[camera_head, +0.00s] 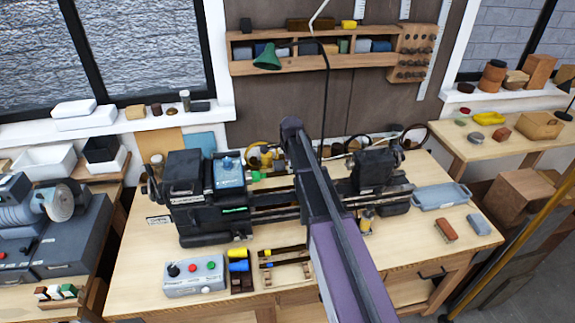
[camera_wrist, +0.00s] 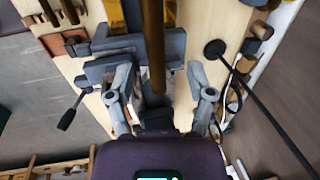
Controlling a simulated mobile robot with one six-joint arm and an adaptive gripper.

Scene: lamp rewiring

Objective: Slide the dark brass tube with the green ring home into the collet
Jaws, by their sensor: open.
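The lathe's dark headstock (camera_head: 190,185) stands at the left of the bench in the head view. A small green part (camera_head: 256,177) shows at its right face, where the collet would be; I cannot tell whether it is the ring on the tube. In the wrist view a long dark brass tube (camera_wrist: 154,45) runs from the top edge down between my fingers; no green ring shows on it there. My gripper (camera_wrist: 160,80) is open, with one finger on each side of the tube and visible gaps. In the head view my arm hides my gripper and the middle of the lathe bed.
The tailstock (camera_head: 372,172) stands to the right. A control box (camera_head: 195,277), a dark tray (camera_head: 241,282) with yellow and blue pieces, and a wooden rack (camera_head: 287,275) with dark rods lie in front. A grey tray (camera_head: 440,196) and two blocks lie at right. The front right bench is mostly clear.

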